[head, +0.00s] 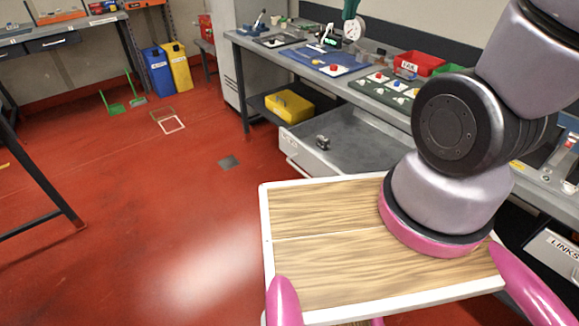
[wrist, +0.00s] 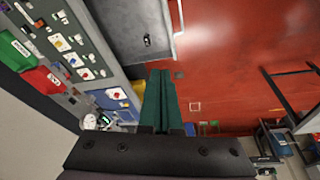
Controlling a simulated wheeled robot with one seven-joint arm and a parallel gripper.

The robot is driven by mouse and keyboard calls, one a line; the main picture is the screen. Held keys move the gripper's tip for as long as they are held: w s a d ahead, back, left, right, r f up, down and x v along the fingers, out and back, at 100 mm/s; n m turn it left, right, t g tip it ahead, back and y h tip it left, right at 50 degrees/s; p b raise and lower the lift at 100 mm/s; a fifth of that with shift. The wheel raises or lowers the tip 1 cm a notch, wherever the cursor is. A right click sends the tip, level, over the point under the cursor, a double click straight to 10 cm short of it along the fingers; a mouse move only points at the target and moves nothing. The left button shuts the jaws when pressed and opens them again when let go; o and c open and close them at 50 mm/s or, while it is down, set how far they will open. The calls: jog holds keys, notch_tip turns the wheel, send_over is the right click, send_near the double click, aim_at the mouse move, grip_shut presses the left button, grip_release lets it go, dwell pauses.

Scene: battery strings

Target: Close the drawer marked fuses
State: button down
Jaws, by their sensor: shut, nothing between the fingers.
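An open drawer (head: 345,148) juts out from under the workbench in the head view. It is grey inside and holds one small dark object (head: 322,142). The label on its pale front is too small to read, so I cannot confirm it says fuses. In the wrist view the open drawer (wrist: 122,22) is at the top, with a light handle bar (wrist: 179,18) along its front. My gripper (wrist: 160,73) has teal fingers, shut and empty, apart from the drawer in the picture. A teal tip of it shows at the top of the head view (head: 350,9).
The bench (head: 285,62) carries gauges, switch panels and red and green bins. A yellow bin (head: 289,106) sits on the shelf below. A drawer marked LINKS (head: 553,252) is at the right. Red floor (head: 190,220) is clear in front of the open drawer.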

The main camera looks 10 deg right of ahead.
jog(key=w+a+f+n+g+h, duration=0.1)
jog(key=w+a+f+n+h, duration=0.15)
jog(key=a+f+n, duration=0.5)
jog(key=w+a+f+n+g+h, duration=0.1)
jog(key=w+a+f+n+h, duration=0.2)
jog(key=f, duration=0.7)
jog(key=s+a+f+n+t+h, duration=0.15)
jog(key=a+f+n, duration=0.4)
jog(key=f, duration=0.65)
jog(key=s+a+f+n+t, duration=0.2)
jog(key=a+f+n, duration=0.35)
jog(key=f, duration=0.55)
jog(key=d+r+x, duration=0.1)
jog(key=x, duration=1.2)
jog(key=shift+w+d, duration=0.4)
jog(key=shift+d, duration=0.25)
jog(key=shift+w+g, duration=0.1)
jog(key=shift+g, duration=0.15)
